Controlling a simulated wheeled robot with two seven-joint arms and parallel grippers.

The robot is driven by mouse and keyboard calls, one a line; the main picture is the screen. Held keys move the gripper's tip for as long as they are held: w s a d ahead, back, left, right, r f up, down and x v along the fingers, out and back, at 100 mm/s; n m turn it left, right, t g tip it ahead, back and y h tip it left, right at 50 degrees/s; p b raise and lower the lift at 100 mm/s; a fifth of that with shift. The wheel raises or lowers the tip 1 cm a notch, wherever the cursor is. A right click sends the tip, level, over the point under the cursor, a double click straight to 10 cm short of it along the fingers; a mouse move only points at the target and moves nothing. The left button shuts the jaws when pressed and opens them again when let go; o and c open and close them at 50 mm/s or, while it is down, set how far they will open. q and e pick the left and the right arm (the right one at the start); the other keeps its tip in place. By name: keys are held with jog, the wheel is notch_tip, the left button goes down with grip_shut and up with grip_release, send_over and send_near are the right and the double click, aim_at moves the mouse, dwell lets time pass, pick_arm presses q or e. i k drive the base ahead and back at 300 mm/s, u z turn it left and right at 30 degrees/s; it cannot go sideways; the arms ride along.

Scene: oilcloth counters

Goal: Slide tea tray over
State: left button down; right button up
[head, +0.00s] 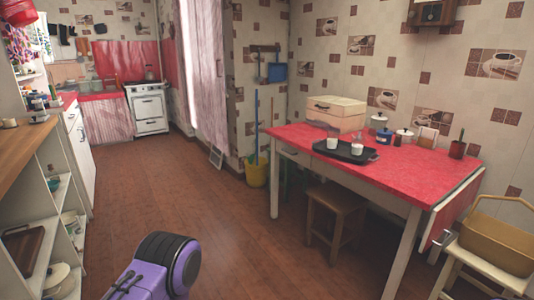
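A dark tea tray (343,155) lies on the red-topped table (415,172) near its front edge, left of the middle. Two white cups, a left cup (332,143) and a right cup (357,148), stand on it. A small dark item at its right end is too small to make out. A purple and black part of my own arm shows at the bottom, well apart from the table. Neither of my grippers is in view.
Behind the tray stand a cream box (336,112) and several canisters. A wooden stool (337,208) is under the table. A yellow bucket (257,173) stands at its left, a chair with a basket (500,238) at its right. The brown floor (190,205) is open.

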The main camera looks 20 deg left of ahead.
aim_at(343, 152)
jog(key=u, duration=0.6)
jog(key=i, duration=1.65)
jog(key=z, duration=1.05)
jog(key=i, duration=0.7)
jog(key=z, duration=0.75)
